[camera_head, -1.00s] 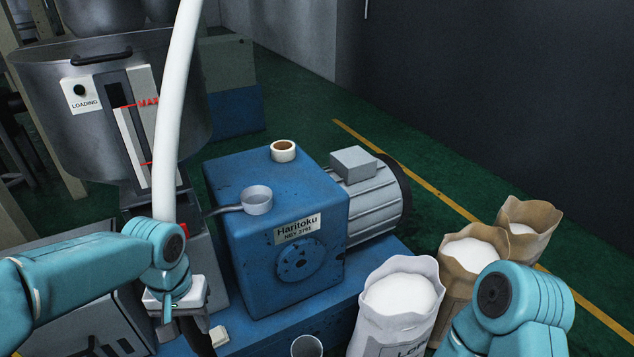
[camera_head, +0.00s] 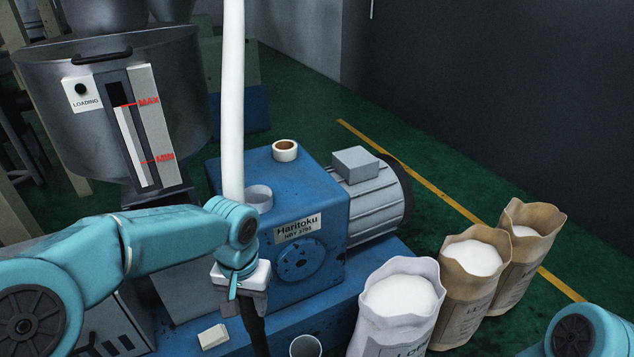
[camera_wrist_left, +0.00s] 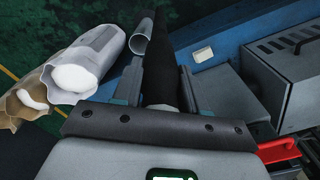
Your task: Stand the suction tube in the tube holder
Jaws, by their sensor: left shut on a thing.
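The suction tube (camera_head: 233,100) is a long white hose with a dark lower section that also shows in the left wrist view (camera_wrist_left: 165,60). My left gripper (camera_head: 252,302) is shut on the dark section, and the tube stands nearly upright. Its lower end is cut off by the head view's bottom edge. An open metal cylinder, apparently the tube holder (camera_head: 305,346), is right of the dark section, apart from it in the head view. In the left wrist view the cylinder (camera_wrist_left: 141,38) is just left of the tube. Only a link of my right arm shows; its gripper is out of view.
A blue machine (camera_head: 285,185) with a motor, a grey cup (camera_head: 259,198) and a tape roll (camera_head: 285,150) stands behind. A white sack (camera_head: 395,315) and two brown sacks (camera_head: 470,285) are at the right. A steel hopper (camera_head: 50,110) is at the left.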

